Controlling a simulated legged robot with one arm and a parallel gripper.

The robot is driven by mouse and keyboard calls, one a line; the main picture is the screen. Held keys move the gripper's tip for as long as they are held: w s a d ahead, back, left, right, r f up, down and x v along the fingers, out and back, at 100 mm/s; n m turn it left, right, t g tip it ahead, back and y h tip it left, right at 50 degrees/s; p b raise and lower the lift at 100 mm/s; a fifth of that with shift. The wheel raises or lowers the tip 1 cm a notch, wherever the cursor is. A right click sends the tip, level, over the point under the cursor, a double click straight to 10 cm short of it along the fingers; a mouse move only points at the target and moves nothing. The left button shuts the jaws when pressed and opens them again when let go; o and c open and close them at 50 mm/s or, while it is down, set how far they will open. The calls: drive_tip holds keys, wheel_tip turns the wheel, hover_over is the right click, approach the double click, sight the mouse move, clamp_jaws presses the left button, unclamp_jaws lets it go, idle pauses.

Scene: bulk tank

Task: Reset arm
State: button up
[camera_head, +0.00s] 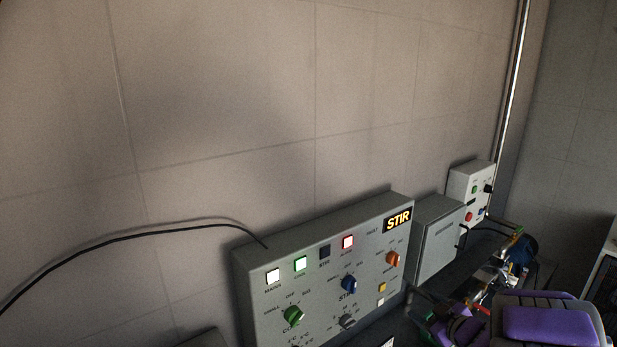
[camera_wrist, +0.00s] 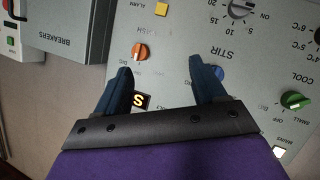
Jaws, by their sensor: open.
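My gripper (camera_wrist: 160,68) is open and empty in the wrist view, its two dark fingers spread in front of the grey STIR control panel (camera_wrist: 180,25). The panel looks upside down there. The orange knob (camera_wrist: 141,50) shows beside the left finger. The blue knob (camera_wrist: 218,72) is partly hidden by the right finger. The green knob (camera_wrist: 295,100) is at the right. I cannot tell whether the fingers touch the panel. In the head view, my purple arm (camera_head: 550,325) is at the lower right, and the panel (camera_head: 325,265) is at the lower middle.
A grey breakers box (camera_head: 436,238) stands right of the panel, with a smaller control box (camera_head: 471,192) beyond it. A black cable (camera_head: 130,234) runs along the wall to the panel. A vertical pipe (camera_head: 511,80) stands near the corner. The wall above is bare.

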drive_tip(key=s+d+r+m+g+h+b, duration=0.1)
drive_tip(key=s+r+m+g+h, duration=0.1)
drive_tip(key=s+m+g+h, duration=0.3)
drive_tip(key=s+d+r+m+g+h+b, duration=0.1)
drive_tip(key=s+r+m+h, duration=0.15)
drive_tip(key=s, duration=0.55)
drive_tip(key=s+a+f+g+y, duration=0.1)
drive_tip(key=s+a+g, duration=0.2)
drive_tip(key=s+a, duration=0.3)
drive_tip(key=s+a+f+g+y, duration=0.1)
drive_tip(key=s+a+g, duration=0.2)
drive_tip(key=s, duration=1.1)
drive_tip(key=s+a+f+m+g+y+b, duration=0.1)
drive_tip(key=s+a+g, duration=0.2)
drive_tip(key=s+a, duration=0.7)
drive_tip(key=shift+s+y, duration=0.3)
drive_tip(key=shift+y, duration=0.05)
drive_tip(key=shift+d, duration=0.1)
